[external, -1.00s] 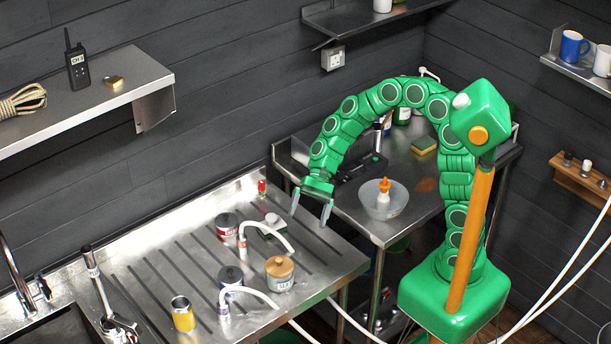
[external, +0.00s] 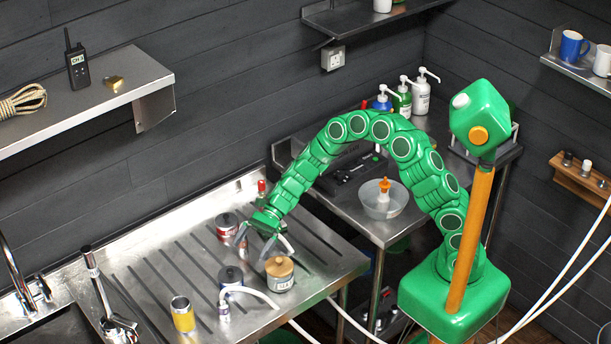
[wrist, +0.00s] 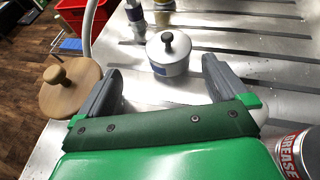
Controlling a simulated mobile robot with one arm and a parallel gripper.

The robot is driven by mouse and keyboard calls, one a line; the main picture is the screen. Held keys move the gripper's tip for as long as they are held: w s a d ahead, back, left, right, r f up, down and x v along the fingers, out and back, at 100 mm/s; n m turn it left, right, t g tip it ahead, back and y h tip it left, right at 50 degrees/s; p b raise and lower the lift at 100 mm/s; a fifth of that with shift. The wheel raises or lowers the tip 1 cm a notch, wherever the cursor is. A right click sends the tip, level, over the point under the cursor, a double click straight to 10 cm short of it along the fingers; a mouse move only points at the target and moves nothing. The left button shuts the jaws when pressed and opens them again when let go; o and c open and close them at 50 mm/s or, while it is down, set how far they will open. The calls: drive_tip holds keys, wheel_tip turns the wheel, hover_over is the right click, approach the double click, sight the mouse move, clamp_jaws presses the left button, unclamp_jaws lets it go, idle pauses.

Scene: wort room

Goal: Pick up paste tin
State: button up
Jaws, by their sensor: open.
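My gripper (external: 254,243) is open and empty, pointing down over the drainboard in the external view. In the wrist view its two fingers (wrist: 160,72) are spread, with a pale round tin (wrist: 174,66) showing between and beyond their tips. This tin has a dark knob on its lid and a bluish label I cannot read. It seems to be the dark-topped tin (external: 231,273) in the external view and likely the paste tin. The fingers appear clear of it.
A wooden-lidded jar (external: 280,273) stands close to the gripper, left of the left finger in the wrist view. A red-labelled grease tin (wrist: 294,155) is at right. A white hose (external: 258,296) curves beside the pale tin. A yellow can (external: 183,314) stands farther off.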

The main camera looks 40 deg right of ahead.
sight(229, 275)
drive_tip(key=shift+w+a+f+m, duration=0.25)
drive_tip(key=shift+f+m, duration=0.05)
drive_tip(key=shift+f, duration=0.25)
drive_tip(key=shift+a+f, duration=0.15)
drive_tip(key=x, duration=0.2)
drive_tip(key=f+x, duration=0.1)
drive_tip(key=x, duration=0.2)
drive_tip(key=shift+f, duration=0.1)
drive_tip(key=shift+s+a, duration=0.1)
drive_tip(key=shift+a, duration=0.7)
drive_tip(key=x, duration=0.3)
drive_tip(key=shift+a+f, duration=0.1)
drive_tip(key=shift+a, duration=0.2)
drive_tip(key=shift+s+a+f, duration=0.1)
drive_tip(key=shift+a+f, duration=0.05)
drive_tip(key=shift+a, duration=0.45)
drive_tip(key=c, duration=1.5)
drive_tip(key=shift+o, duration=0.2)
